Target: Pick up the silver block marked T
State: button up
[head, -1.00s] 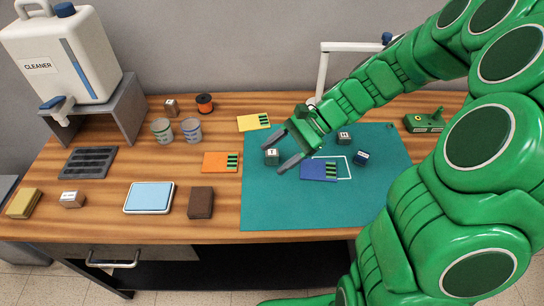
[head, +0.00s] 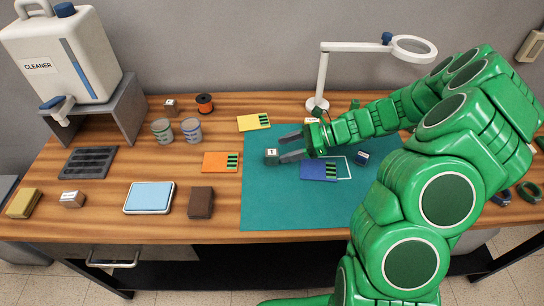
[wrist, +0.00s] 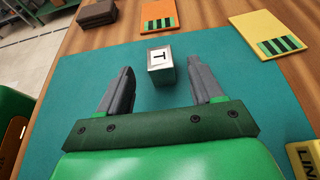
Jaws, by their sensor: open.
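The silver block marked T (head: 272,156) stands on the left part of the teal mat (head: 270,205). In the wrist view the block (wrist: 161,66) shows its white top with a black T, centred in the gap between the fingertips. My gripper (head: 284,148) is open and empty, coming from the right, with its grey fingers pointing at the block. In the wrist view both fingers of my gripper (wrist: 162,76) are spread wide with visible mat on each side of the block. I cannot tell exactly how far the fingertips reach past it.
An orange card (head: 220,162) and a yellow card (head: 254,122) lie off the mat. A lamp (head: 320,75) stands behind. The mat's front is clear.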

aim_at(271, 155)
jog(key=shift+x, duration=3.65)
jog(key=c, duration=1.1)
